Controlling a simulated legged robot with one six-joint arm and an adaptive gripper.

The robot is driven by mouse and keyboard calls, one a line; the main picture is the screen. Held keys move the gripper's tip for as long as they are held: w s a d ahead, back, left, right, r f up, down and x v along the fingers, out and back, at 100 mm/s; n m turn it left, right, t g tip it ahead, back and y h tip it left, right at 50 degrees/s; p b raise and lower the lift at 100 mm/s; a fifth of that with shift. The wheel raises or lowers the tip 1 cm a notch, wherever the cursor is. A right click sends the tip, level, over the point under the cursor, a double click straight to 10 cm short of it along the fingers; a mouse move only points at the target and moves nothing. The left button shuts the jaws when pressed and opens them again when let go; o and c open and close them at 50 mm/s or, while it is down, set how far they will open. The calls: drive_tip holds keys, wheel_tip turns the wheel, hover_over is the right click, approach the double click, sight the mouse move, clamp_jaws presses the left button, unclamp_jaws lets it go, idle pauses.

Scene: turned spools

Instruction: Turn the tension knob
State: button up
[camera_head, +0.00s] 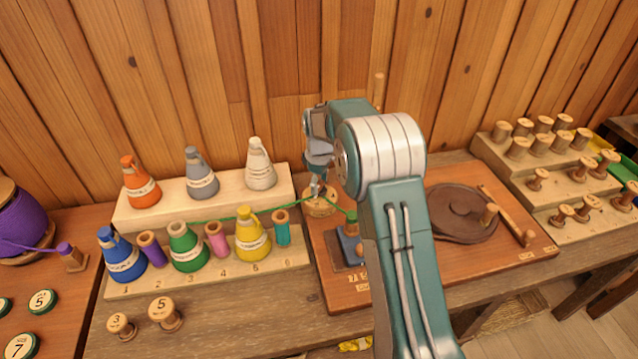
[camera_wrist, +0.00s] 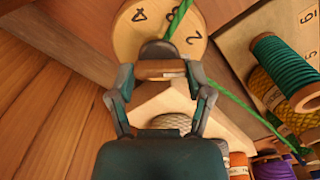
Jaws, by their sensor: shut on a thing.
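The tension knob is a pale round wooden disc (camera_head: 320,208) with dark numbers on its face, at the left end of the wooden winder board (camera_head: 345,297). In the wrist view the numbered disc (camera_wrist: 128,38) fills the top middle, with 8, 4 and 2 legible. My gripper (camera_head: 317,186) points down onto it. In the wrist view my gripper (camera_wrist: 162,72) has its fingers closed on the knob's raised wooden grip (camera_wrist: 160,67). A green thread (camera_head: 265,211) runs from the rack past the knob to a small green spool (camera_head: 351,216). My arm hides part of the board.
A stepped rack (camera_head: 205,208) with coloured cones and spools stands left of the board. A brown turntable with a handle (camera_head: 460,210) sits right of my arm. Bare spools fill another stepped rack (camera_head: 550,175). The plank wall (camera_head: 230,60) stands close behind.

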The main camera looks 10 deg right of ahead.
drive_tip(key=m, duration=0.7)
drive_tip(key=shift+f, duration=0.15)
idle(0.3)
drive_tip(key=o, duration=1.1)
drive_tip(key=shift+w, duration=0.1)
drive_tip(key=shift+o, duration=0.2)
wheel_tip(320, 180, up, 12)
